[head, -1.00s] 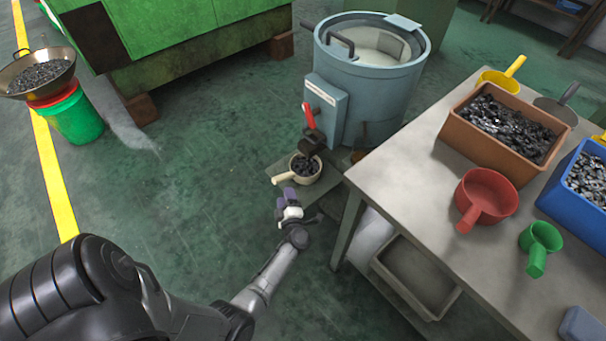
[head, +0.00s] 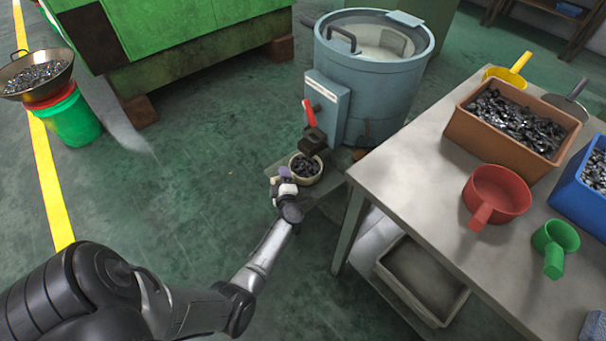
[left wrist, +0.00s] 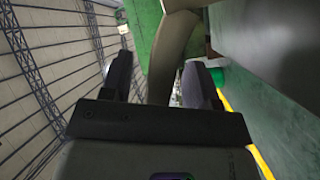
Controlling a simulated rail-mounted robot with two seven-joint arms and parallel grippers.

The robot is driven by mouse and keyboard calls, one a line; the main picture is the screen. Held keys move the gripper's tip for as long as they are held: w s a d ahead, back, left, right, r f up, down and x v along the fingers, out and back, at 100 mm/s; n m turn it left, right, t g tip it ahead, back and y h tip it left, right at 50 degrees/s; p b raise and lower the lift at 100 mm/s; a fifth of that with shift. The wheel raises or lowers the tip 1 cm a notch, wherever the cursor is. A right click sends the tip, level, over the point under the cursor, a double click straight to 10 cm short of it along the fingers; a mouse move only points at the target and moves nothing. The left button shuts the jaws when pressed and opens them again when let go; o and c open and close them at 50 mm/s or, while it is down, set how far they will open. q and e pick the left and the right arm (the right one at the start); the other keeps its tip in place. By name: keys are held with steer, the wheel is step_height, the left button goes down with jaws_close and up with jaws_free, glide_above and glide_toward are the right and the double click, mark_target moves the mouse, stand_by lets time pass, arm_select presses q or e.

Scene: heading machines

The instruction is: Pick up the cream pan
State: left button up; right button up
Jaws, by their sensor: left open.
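The cream pan (head: 313,178) holds dark metal pieces and sits on a low plate under the spout of the blue-grey drum. My left gripper (head: 285,173) is at the pan's handle side and covers most of the handle in the head view. In the left wrist view, my left gripper (left wrist: 160,68) is open, its two dark fingers apart. A cream-beige part of the pan (left wrist: 175,45), seemingly its handle, runs up between and past the fingers. I cannot tell whether a finger touches it. My right gripper is not in view.
The blue-grey drum (head: 372,80) with a red lever (head: 309,112) stands just behind the pan. A grey table (head: 415,175) to the right bears a brown bin (head: 480,128), a red pan (head: 500,188) and a green scoop (head: 555,238). Open floor lies to the left.

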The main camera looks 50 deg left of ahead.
arm_select(q)
steer(key=shift+d, duration=0.15)
steer(key=c, duration=0.3)
jaws_close()
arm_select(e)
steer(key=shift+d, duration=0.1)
arm_select(q)
steer(key=shift+r, duration=0.15)
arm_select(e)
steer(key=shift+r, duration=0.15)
